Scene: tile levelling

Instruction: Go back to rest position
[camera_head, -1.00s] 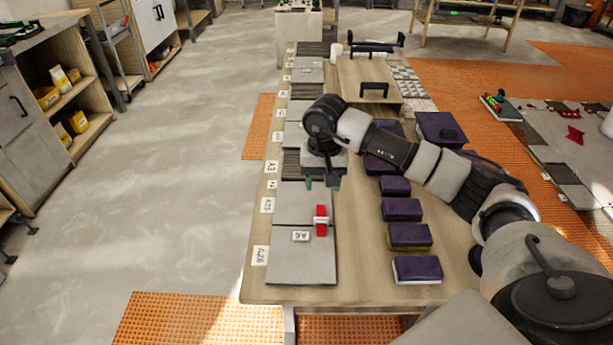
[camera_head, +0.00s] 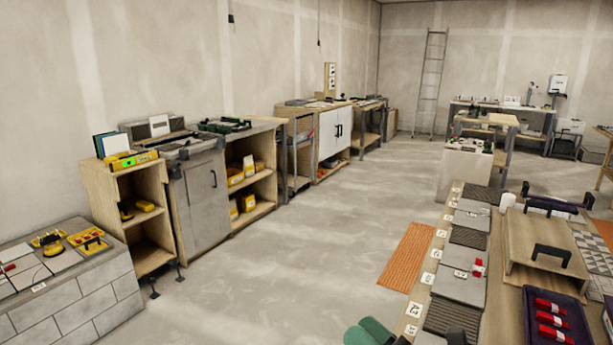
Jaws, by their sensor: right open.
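My right gripper (camera_head: 374,332) shows only in part at the bottom edge of the head view, as green pads with dark parts beside them. It is open, and I see nothing held in it. It is over or just beside the left edge of the work table (camera_head: 410,309), near the grey tiles (camera_head: 458,287). The rest of the right arm is below the frame. My left gripper is not in view.
A dark tray (camera_head: 575,312) with red pieces and a wooden board with a black handle (camera_head: 552,254) are on the table. A red clip (camera_head: 478,268) stands on the tiles. Shelves (camera_head: 262,205) line the left wall.

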